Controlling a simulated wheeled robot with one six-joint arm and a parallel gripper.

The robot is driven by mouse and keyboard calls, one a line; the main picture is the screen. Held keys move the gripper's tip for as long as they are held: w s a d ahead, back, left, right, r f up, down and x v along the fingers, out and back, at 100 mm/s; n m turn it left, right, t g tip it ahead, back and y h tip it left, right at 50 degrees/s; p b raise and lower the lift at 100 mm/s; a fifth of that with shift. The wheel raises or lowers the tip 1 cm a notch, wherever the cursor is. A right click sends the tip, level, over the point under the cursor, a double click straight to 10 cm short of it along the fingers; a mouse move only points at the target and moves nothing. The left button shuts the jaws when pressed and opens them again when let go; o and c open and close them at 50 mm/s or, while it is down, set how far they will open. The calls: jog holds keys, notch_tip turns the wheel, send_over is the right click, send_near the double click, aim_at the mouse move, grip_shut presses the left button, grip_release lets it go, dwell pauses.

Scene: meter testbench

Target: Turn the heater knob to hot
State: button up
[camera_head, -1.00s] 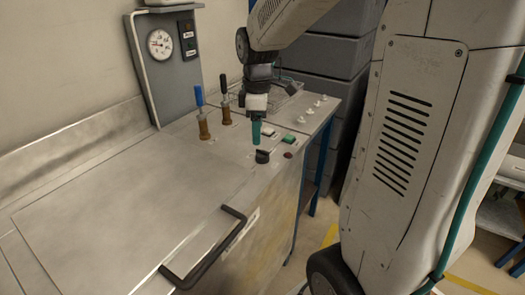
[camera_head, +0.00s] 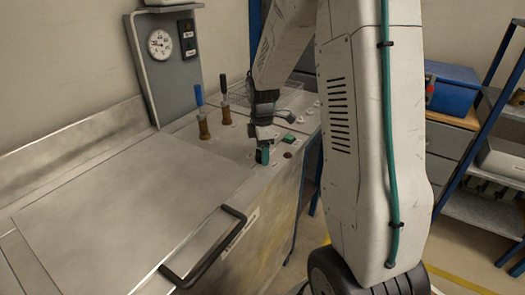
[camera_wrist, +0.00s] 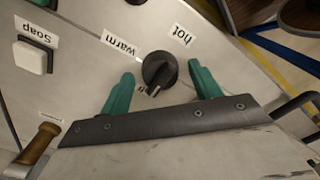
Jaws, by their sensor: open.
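The heater knob (camera_wrist: 159,72) is black and round with a raised pointer bar. In the wrist view it sits between the two teal fingers of my gripper (camera_head: 263,155), which are open with a gap on each side. The knob's pointer end faces the gripper's palm, towards a small, mostly hidden label. The "hot" label (camera_wrist: 181,36) is beside the knob, past the right finger, and the "warm" label (camera_wrist: 119,44) is on the other side. In the head view my fingers hide the knob on the bench top.
A white button labelled "Soap" (camera_wrist: 33,57) is near the knob. Two upright levers, blue-tipped (camera_head: 199,97) and black-tipped (camera_head: 224,86), stand to the left. A dark bar handle (camera_head: 205,250) is on the front edge. A gauge (camera_head: 160,43) is on the back panel.

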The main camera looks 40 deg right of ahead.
jog(key=shift+c, duration=0.3)
jog(key=c, duration=0.9)
